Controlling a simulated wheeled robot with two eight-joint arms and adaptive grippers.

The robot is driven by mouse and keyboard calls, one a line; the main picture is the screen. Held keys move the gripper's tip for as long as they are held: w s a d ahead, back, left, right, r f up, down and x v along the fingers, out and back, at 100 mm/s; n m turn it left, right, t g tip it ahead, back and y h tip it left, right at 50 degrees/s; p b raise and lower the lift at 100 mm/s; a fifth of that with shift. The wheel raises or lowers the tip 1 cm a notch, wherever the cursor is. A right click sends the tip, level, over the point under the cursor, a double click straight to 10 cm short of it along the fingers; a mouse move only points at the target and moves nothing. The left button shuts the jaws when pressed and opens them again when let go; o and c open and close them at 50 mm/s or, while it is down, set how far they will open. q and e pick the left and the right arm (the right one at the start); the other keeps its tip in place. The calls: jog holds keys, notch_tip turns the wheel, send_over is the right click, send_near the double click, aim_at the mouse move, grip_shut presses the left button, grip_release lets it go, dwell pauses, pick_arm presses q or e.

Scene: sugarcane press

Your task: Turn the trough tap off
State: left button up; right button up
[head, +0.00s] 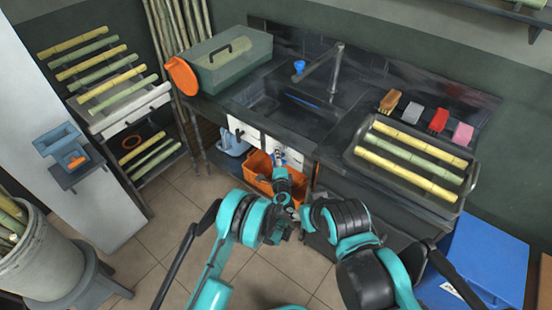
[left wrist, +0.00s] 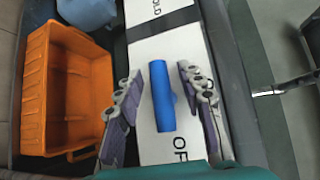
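The tap handle is a blue bar (left wrist: 162,97) in the left wrist view, over a white panel (left wrist: 155,50). It lies nearly lengthwise along the panel, with a small nub on its right side. Partly cut-off black lettering reads "OLD" at the far end and "OF" at the near end. My left gripper (left wrist: 158,80) is open, with one finger on each side of the handle and a visible gap to both. In the head view my left gripper (head: 283,163) is at the white panels under the trough sink (head: 300,118).
An orange crate (left wrist: 63,90) stands left of the panel. The metal spout (head: 335,68) rises behind the sink. A tray (head: 385,178) of cane pieces and several brushes sit on the counter at right. A blue bin (head: 485,255) stands at lower right.

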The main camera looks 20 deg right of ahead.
pick_arm(q)
jog(key=v, duration=0.7)
jog(key=shift+s, duration=0.25)
jog(key=shift+a, duration=0.1)
